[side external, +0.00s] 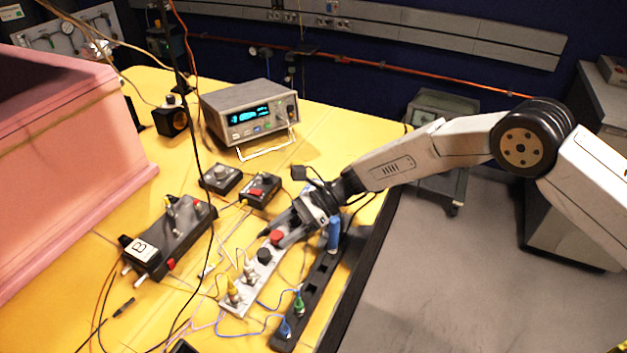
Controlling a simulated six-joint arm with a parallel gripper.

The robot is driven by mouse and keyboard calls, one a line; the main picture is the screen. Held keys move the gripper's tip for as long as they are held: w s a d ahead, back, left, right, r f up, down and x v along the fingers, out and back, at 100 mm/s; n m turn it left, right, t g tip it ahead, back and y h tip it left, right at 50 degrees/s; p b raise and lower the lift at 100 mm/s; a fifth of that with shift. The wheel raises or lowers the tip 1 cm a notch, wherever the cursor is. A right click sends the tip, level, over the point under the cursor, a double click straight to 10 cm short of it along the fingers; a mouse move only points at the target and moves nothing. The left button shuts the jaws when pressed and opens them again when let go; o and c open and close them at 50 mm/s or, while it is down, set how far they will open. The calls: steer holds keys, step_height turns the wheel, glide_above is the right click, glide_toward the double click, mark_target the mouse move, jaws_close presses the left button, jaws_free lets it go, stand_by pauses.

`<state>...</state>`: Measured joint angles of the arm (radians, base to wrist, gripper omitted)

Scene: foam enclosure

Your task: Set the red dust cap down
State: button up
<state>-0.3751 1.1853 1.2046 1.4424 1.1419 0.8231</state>
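The red dust cap (277,237) is small and round and sits between the two fingertips of my gripper (276,238). The fingers appear to touch it on both sides. My gripper is low over the upper end of a light grey connector strip (240,297). Whether the cap touches the strip or is held just above it cannot be told from this view. A black cap (264,256) stands on the strip just below the red one, with metal and yellow connectors further down.
A black slotted rack (317,276) with a blue cylinder (334,234) and plugged cables lies right of the strip. Loose cables cross the yellow table (80,290).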

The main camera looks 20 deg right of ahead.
steer(key=shift+o, duration=0.3)
steer(key=shift+w+d+r, duration=0.1)
steer(key=shift+d+r, duration=0.15)
steer(key=shift+d, duration=0.25)
steer(key=v, duration=0.6)
steer(key=shift+d+f, duration=0.1)
steer(key=shift+d, duration=0.25)
